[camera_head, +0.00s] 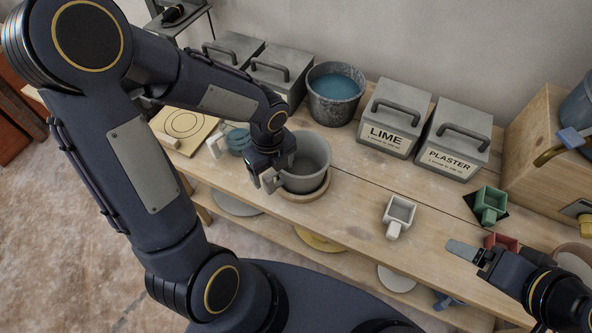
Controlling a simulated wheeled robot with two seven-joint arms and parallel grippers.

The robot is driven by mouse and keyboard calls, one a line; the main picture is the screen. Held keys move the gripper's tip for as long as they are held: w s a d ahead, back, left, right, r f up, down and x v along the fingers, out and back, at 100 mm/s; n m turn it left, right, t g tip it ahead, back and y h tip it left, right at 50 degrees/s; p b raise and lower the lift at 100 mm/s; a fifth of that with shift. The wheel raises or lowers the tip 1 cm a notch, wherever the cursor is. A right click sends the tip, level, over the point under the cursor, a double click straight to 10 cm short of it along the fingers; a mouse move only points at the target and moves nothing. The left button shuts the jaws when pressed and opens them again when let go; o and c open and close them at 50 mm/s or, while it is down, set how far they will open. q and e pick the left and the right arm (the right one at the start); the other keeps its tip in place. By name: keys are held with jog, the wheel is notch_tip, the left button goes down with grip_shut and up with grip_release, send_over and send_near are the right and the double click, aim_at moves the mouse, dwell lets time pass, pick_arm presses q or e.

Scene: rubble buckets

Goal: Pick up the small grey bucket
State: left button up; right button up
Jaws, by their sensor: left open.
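The small grey bucket (313,165) stands on a round wooden board (318,193) on the workbench, near the middle of the view. It looks upright and its mouth faces up. My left gripper (268,180) is open at the bucket's left side, with its fingers pointing down close to the wall. I cannot tell whether they touch it, and my wrist covers part of the bucket's left rim. My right gripper (468,252) is at the lower right, well away from the bucket. I cannot tell whether its jaws are open or shut.
A larger bucket with blue contents (334,108) stands behind. Lidded LIME (391,120) and PLASTER (455,143) boxes stand to the right. A pale square scoop (399,212) and a green one (489,204) lie on the bench (350,205). A teal-and-white item (236,138) sits left of my wrist.

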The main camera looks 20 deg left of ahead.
pick_arm(q)
notch_tip(320, 180, down, 6)
jog(key=shift+b, duration=0.3)
jog(key=shift+r, duration=0.1)
jog(key=c, duration=1.2)
jog(key=shift+c, duration=0.2)
